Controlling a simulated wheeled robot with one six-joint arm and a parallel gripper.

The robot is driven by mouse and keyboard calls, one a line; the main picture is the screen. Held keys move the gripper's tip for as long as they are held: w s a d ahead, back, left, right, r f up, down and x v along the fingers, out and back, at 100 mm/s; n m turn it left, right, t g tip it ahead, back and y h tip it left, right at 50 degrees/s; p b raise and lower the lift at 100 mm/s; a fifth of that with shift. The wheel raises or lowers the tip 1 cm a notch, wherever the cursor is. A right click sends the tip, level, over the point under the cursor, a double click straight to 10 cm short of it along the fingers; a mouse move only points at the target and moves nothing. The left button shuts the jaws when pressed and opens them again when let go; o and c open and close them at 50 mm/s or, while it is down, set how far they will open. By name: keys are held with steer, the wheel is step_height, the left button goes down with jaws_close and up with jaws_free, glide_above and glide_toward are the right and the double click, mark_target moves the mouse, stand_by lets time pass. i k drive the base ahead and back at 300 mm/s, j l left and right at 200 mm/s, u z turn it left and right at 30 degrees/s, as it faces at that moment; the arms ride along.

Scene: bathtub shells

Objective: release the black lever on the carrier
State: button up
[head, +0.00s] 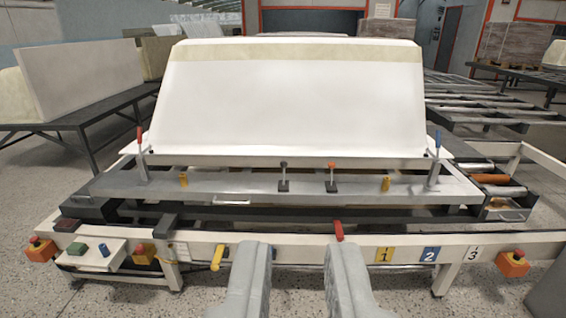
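The black lever (283,178) stands upright on the grey front plate of the carrier (230,184), just left of its middle. It has a dark round knob on a thin stem and a dark foot. My gripper (299,248) shows at the bottom centre, its two grey fingers wide apart with nothing between them. It is on the near side of the lever and apart from it. An orange-knobbed lever (331,178) stands a little to the right of the black one.
A white tub shell (295,105) stands on the carrier behind the levers. A red-handled clamp (141,155) and a blue-handled clamp (436,160) stand at the sides. The front rail bears a yellow handle (217,257) and red handle (339,231). Orange stop boxes (513,264) sit at the ends.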

mark_target(284, 164)
steer(key=i+l+u, duration=0.2)
steer(key=i, duration=0.45)
steer(key=i+l+u, duration=0.2)
steer(key=i+l, duration=0.35)
steer(key=i+l+u, duration=0.2)
steer(key=i+l, duration=0.35)
steer(key=i, duration=0.15)
